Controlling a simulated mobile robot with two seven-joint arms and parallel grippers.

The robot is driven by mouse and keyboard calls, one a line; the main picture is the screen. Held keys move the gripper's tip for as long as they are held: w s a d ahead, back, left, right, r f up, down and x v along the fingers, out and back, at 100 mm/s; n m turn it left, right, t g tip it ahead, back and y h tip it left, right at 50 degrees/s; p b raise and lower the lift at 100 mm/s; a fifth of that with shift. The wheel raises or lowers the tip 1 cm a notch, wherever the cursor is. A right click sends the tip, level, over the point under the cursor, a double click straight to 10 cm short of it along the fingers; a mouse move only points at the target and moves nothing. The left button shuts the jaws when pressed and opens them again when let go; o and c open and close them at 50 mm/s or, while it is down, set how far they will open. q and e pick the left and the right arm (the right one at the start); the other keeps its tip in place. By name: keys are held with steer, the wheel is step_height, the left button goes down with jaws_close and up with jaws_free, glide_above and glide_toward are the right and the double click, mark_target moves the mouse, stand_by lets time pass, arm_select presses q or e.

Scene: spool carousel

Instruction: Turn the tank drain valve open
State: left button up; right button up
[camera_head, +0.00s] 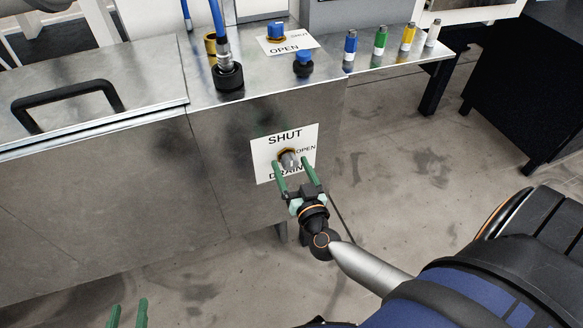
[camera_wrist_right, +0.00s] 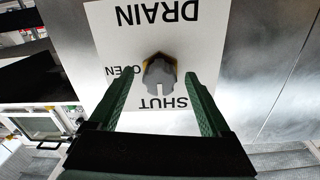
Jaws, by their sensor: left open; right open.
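The drain valve (camera_head: 288,157) is a small grey knob on a brass fitting, on the front of the metal tank. It sits on a white sign (camera_head: 262,150) reading SHUT, OPEN and DRAIN. In the right wrist view, the valve (camera_wrist_right: 159,75) appears upside down with its notched end towards SHUT. My right gripper (camera_head: 292,167) is open with its green fingers pointing at the sign. The wrist view shows the fingers (camera_wrist_right: 160,85) on either side of the knob, with gaps visible. My left gripper (camera_head: 128,307) is open and empty at the bottom left, partly out of frame.
On the tank top stand a blue hose with a black fitting (camera_head: 229,77), a second sign (camera_head: 300,40) with a blue valve (camera_head: 276,32), and a blue-capped fitting (camera_head: 303,62). Several coloured bottles stand on the shelf (camera_head: 385,62). A black handle (camera_head: 67,93) is on the lid.

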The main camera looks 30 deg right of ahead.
steer(key=shift+w, duration=0.15)
jaws_close()
stand_by(0.7)
